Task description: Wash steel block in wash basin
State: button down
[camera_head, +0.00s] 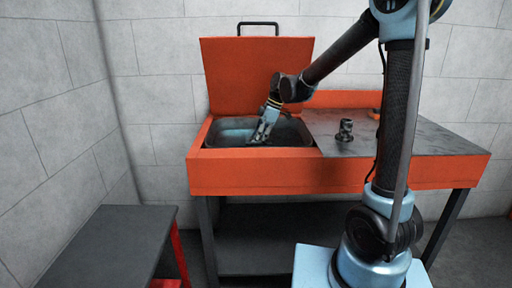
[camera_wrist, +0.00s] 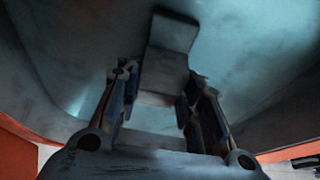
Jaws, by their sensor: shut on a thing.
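The wash basin (camera_head: 228,129) is a dark grey tub set in the left part of an orange bench, with its orange lid (camera_head: 257,66) standing open behind it. My gripper (camera_head: 259,138) reaches down into the basin from above, with its fingertips inside the rim. In the wrist view my gripper (camera_wrist: 158,90) is shut on the steel block (camera_wrist: 168,58), a grey, blocky piece sticking out beyond the fingers. The basin's bluish-grey inside (camera_wrist: 250,65) surrounds it. I cannot tell whether the block touches the basin floor. In the head view the block cannot be made out.
A dark metal fitting (camera_head: 345,130) stands on the grey worktop (camera_head: 430,137) right of the basin. A small orange item (camera_head: 374,113) lies behind it, partly hidden by my arm. A dark table (camera_head: 112,246) stands at the front left. A lower shelf (camera_head: 270,252) is under the bench.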

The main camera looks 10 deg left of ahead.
jog(key=shift+r, duration=0.1)
dwell(0.4)
notch_tip(320, 180, up, 13)
dwell(1.8)
jog(key=shift+r, duration=0.15)
dwell(2.0)
notch_tip(320, 180, up, 4)
jog(key=shift+f, duration=0.15)
dwell(0.4)
dwell(0.4)
